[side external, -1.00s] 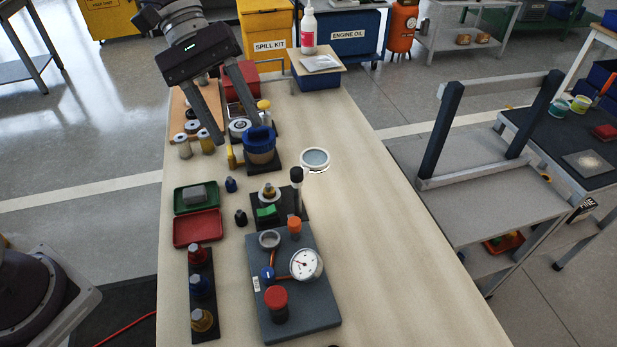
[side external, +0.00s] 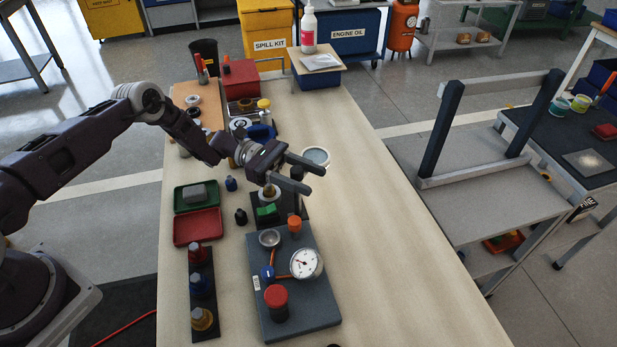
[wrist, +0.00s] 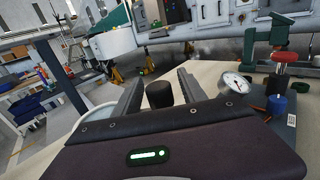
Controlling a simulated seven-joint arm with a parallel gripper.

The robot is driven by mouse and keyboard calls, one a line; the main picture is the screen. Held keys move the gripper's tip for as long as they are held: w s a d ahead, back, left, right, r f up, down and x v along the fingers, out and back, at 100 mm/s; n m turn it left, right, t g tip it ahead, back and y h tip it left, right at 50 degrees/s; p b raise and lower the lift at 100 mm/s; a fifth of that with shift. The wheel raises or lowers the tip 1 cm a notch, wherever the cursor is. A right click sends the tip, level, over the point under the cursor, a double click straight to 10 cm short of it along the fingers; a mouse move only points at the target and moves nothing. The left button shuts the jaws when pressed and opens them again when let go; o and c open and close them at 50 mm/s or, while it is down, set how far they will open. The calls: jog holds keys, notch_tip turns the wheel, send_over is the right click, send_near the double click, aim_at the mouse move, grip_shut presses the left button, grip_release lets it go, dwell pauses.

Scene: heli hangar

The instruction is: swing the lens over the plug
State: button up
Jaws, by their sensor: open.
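The lens (side external: 316,158), a round pale disc in a white ring, sits right of the black stand (side external: 292,208) in the side view. A pale curved rim at the left of the wrist view looks like part of it. The likely plug, a brass-and-white piece (side external: 269,194), stands on the black stand behind a green block (side external: 267,210), left of the lens. My gripper (side external: 314,180) is open and points right above the stand. In the wrist view a black knob (wrist: 160,94) shows between its fingers, with gaps either side. The gripper largely hides the knob's post in the side view.
A grey plate with a dial gauge (side external: 306,264) and red knob (side external: 276,298) lies in front of the stand. Green and red trays (side external: 198,226) and a rack of plugs (side external: 203,290) are left. The table's right side is clear.

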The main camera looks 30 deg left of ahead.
jog(key=shift+d, duration=0.3)
grip_shut()
dwell(1.2)
